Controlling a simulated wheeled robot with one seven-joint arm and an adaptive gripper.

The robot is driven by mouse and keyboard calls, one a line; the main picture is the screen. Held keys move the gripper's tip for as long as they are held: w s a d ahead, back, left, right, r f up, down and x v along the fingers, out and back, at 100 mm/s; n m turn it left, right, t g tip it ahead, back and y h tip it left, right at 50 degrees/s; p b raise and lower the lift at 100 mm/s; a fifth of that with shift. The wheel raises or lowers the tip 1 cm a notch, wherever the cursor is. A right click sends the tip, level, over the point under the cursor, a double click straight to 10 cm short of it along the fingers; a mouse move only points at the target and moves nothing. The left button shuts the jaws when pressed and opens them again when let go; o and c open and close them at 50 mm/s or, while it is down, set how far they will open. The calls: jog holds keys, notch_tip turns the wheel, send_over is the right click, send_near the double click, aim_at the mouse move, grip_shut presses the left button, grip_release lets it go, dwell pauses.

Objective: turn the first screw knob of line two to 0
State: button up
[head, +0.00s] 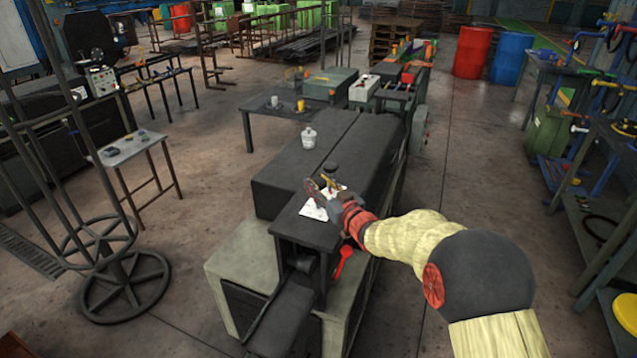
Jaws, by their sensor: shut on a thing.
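My gripper (334,192) is over the front end of the long dark machine top (340,135), beside white sheets or plates (315,208). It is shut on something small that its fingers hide. I cannot make out what it holds. Screw knobs and lines cannot be told apart here; the gripper covers part of that spot. A small dark round piece (330,167) lies on the top just behind the gripper. A red lever or handle (343,262) is on the machine's front, below my arm.
A white bottle (309,137) stands on the machine top. A dark table (262,106) with a yellow cup is behind it. A round metal stand (125,285) and a small table (130,148) are at left. Shelving (610,200) is at right. The floor right of the machine is clear.

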jog(key=n+g+y+p, duration=0.1)
jog(key=g+y+p, duration=0.1)
jog(key=n+g+y+p, duration=0.2)
jog(key=shift+w+d+r+n+p, duration=0.1)
jog(key=shift+d+r+n+p, duration=0.05)
jog(key=shift+n+p, duration=0.15)
jog(key=n+g+y+p, duration=0.2)
jog(key=n+g+y, duration=0.1)
jog(key=n+g, duration=0.1)
jog(key=shift+g+p, duration=0.4)
jog(key=shift+g, duration=0.3)
jog(key=n+g, duration=0.1)
jog(key=g, duration=0.1)
jog(key=n+g, duration=0.1)
jog(key=g, duration=0.1)
jog(key=n+g+y, duration=0.1)
jog(key=g, duration=0.1)
jog(key=shift+f+n, duration=0.25)
jog(key=shift+n, duration=0.15)
jog(key=shift+n+g, duration=0.6)
jog(key=shift+g, duration=0.3)
jog(key=shift+r+n+g+h+b, duration=0.1)
jog(key=shift+n+g+h+b, duration=0.4)
jog(key=shift+n+g+b, duration=0.9)
jog(key=shift+r+g+p, duration=0.1)
jog(key=shift+g+p, duration=0.45)
jog(key=shift+g, duration=0.05)
jog(key=o, duration=1.1)
